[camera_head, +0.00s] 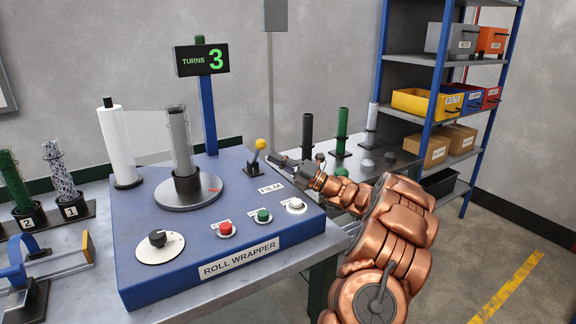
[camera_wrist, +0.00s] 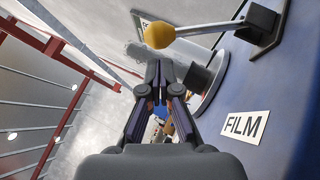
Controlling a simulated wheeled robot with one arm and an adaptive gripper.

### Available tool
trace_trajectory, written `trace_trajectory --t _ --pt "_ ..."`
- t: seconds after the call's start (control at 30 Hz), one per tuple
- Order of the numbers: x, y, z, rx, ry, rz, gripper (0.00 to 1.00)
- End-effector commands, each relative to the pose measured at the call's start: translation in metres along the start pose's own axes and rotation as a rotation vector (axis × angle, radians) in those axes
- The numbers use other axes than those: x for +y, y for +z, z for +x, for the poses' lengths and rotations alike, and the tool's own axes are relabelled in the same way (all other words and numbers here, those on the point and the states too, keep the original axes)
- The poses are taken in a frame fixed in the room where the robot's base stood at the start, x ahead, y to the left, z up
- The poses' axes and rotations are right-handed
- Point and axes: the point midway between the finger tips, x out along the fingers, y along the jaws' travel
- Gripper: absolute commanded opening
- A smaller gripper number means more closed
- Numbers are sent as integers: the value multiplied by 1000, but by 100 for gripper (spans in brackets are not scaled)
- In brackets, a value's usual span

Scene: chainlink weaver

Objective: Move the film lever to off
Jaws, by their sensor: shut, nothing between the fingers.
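The film lever (camera_head: 257,154) stands on the blue roll wrapper near its back right, behind the FILM label (camera_head: 271,188). It has a yellow ball knob on a thin metal stem in a dark base, and leans slightly right at the top in the head view. My gripper (camera_head: 274,157) is just right of the lever and below the knob height. In the wrist view my gripper (camera_wrist: 158,88) is shut and empty, and the knob (camera_wrist: 160,35) shows beyond and above its fingertips. Whether they touch is not clear; they look apart.
The turntable (camera_head: 188,194) with a wrapped roll stands left of the lever. A white film roll (camera_head: 117,147) is farther left. Red, green and white buttons and a dial (camera_head: 158,239) line the front. The sign (camera_head: 201,60) reads TURNS 3. Several posts stand behind my arm.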

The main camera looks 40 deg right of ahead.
Motion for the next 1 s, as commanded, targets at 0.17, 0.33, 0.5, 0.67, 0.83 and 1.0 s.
trace_trajectory --t 0.17,0.33,0.5,0.67,0.83,1.0 --pt "0 -1 18 2 2 0 0" --pt "0 -1 25 3 1 0 0" --pt "0 -1 25 2 1 0 0" --pt "0 0 24 2 1 1 0" --pt "3 2 25 0 -7 5 0" --pt "8 8 25 -8 -31 19 0"
